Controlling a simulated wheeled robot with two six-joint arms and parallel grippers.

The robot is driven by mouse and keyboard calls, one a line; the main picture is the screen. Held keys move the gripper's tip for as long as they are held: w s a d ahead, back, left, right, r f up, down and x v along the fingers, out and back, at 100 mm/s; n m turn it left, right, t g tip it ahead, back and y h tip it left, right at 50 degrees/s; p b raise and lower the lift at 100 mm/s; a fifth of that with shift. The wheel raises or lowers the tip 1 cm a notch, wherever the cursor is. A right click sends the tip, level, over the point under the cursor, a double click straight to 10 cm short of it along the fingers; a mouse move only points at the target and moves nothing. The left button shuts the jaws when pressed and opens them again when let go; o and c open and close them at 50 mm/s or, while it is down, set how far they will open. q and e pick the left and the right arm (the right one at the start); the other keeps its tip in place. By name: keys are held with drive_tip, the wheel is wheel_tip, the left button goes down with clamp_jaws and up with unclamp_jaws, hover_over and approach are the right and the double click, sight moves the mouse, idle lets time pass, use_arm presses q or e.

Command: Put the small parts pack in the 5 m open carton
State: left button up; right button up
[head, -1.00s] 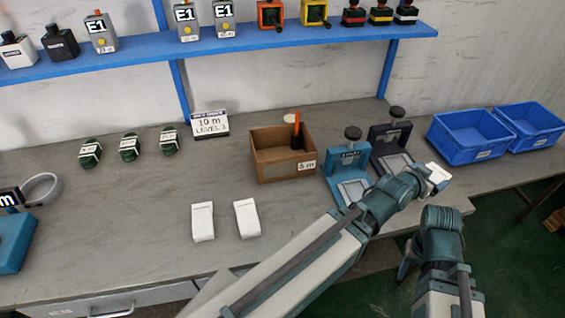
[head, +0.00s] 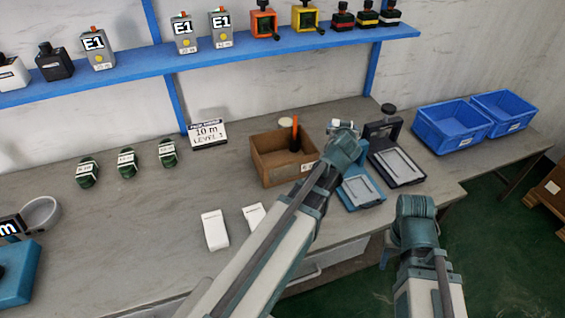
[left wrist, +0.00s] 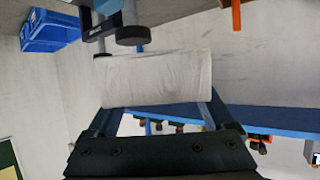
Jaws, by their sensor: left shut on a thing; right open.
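The small parts pack (left wrist: 155,80) is a white block between the fingers of my left gripper (left wrist: 160,105) in the left wrist view. In the head view, the left gripper (head: 344,128) is at the right rear of the carton, and the pack is mostly hidden. The 5 m open carton (head: 268,174) is a brown, open-topped box on the bench. It holds an upright orange-handled item (head: 295,132), and my left arm partly covers its label. My right gripper (head: 390,256) is low at the bench's front right, away from the carton; its fingers are mostly hidden.
Two white packs (head: 215,230) lie on the bench in front of the carton. A teal fixture (head: 361,190) and a dark fixture (head: 396,166) stand right of it. Blue bins (head: 452,127) are farther right. A blue shelf (head: 130,84) runs above the bench.

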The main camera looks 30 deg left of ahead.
use_arm(q)
drive_tip(key=a+r+n+g+y+p, duration=0.3)
drive_tip(key=a+n+y, duration=0.4)
drive_tip(key=a, duration=1.2)
wheel_tip(320, 180, down, 14)
drive_tip(key=g+b, duration=0.1)
drive_tip(key=b, duration=1.4)
drive_tip(key=shift+w+f+h+b, duration=0.2)
drive_tip(key=shift+w+h+b, duration=0.15)
drive_tip(key=shift+w, duration=0.1)
wheel_tip(320, 180, down, 4)
drive_tip(key=b, duration=0.3)
drive_tip(key=shift+a+r+b, duration=0.1)
drive_tip(key=shift+b, duration=0.25)
